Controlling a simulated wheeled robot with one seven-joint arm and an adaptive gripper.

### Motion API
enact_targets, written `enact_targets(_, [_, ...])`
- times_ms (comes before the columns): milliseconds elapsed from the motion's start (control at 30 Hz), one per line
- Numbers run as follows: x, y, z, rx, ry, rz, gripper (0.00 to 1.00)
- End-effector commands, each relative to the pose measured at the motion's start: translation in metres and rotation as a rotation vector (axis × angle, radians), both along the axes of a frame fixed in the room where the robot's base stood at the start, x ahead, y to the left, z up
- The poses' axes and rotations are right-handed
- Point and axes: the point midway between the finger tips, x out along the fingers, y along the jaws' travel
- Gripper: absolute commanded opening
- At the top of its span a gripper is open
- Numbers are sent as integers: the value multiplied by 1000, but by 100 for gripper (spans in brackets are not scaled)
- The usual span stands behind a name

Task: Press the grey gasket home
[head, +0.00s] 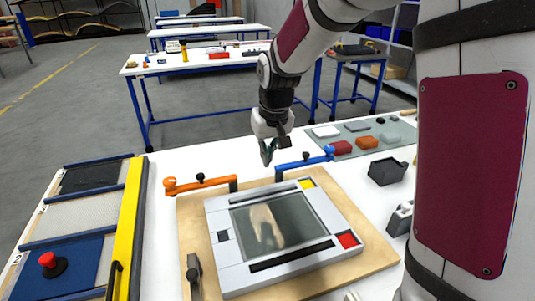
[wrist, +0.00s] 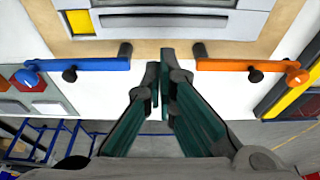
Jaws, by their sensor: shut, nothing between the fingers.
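A light grey framed panel (head: 215,240) with a dark glass window (head: 275,222) lies flat on a wooden board (head: 190,222); its edge also shows in the wrist view (wrist: 165,20). The panel has dark strips along its far and near sides, a yellow corner and a red corner. I cannot tell for sure which part is the grey gasket; a grey edging runs around the window. My gripper (head: 268,158) is shut and empty, above the far side of the board, between the two clamp arms. In the wrist view its fingertips (wrist: 165,58) meet just short of the board.
An orange clamp arm (head: 200,183) and a blue clamp arm (head: 305,160) stand at the board's far edge. A green mat (head: 350,145) with several coloured blocks lies at the right. A numbered tray with a yellow rail (head: 128,230) stands at the left. Dark bins are at the right.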

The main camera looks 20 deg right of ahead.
Motion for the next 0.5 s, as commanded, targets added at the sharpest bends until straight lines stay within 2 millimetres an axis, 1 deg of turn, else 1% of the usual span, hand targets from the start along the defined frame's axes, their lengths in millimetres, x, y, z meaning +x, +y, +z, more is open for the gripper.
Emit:
enact_targets(33, [2,0,-12,0,5,0,0])
enact_targets(200, [11,0,-44,0,6,0,0])
enact_targets(333, [18,0,-67,0,4,1,0])
enact_targets(500, [18,0,-90,-2,4,2,0])
